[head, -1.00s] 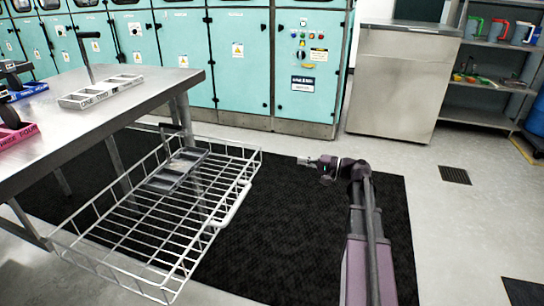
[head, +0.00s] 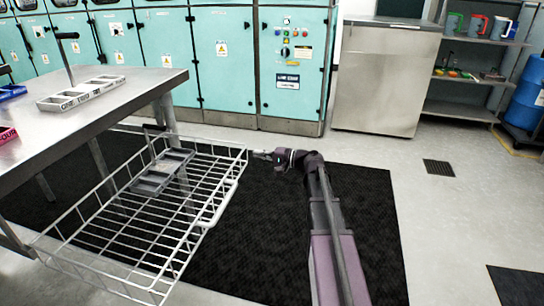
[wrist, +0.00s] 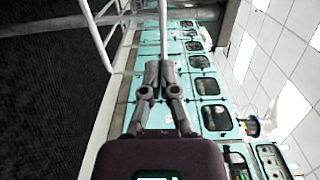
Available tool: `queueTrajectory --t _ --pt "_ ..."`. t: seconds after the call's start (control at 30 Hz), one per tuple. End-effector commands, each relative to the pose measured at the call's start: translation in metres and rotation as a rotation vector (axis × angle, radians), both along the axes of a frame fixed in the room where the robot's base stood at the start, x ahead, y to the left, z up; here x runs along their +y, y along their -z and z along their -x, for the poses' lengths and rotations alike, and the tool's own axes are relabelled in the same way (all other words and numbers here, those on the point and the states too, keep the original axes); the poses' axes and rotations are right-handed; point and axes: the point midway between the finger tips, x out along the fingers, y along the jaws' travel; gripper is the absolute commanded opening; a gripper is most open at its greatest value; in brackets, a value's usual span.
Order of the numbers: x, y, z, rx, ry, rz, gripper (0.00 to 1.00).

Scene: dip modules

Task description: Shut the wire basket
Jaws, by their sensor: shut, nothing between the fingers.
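The white wire basket (head: 95,257) is pulled out from under the metal table and hangs open over the black mat. Its handle (head: 221,205) is on the right-hand front side. A grey compartment tray (head: 150,183) lies in its far part. My gripper (head: 256,154) is at the far right corner of the basket, fingers pointing left toward its rim. In the wrist view the gripper (wrist: 161,64) is shut and empty, with a white basket wire (wrist: 163,25) just beyond the fingertips. I cannot tell whether they touch.
The metal table (head: 100,92) stands above the basket at left, with a grey labelled tray (head: 80,94) on it. Teal cabinets (head: 225,50) line the back. The black mat (head: 290,240) is clear around my arm. A blue barrel (head: 527,92) stands far right.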

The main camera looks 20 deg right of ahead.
Motion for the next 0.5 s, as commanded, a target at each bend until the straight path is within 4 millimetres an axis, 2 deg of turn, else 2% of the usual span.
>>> queueTrajectory --t 0.2,0.5 --pt "0.019 0.0 -0.015 0.0 -0.001 0.0 0.0" --pt "0.027 0.0 -0.02 0.0 0.001 0.0 0.0"
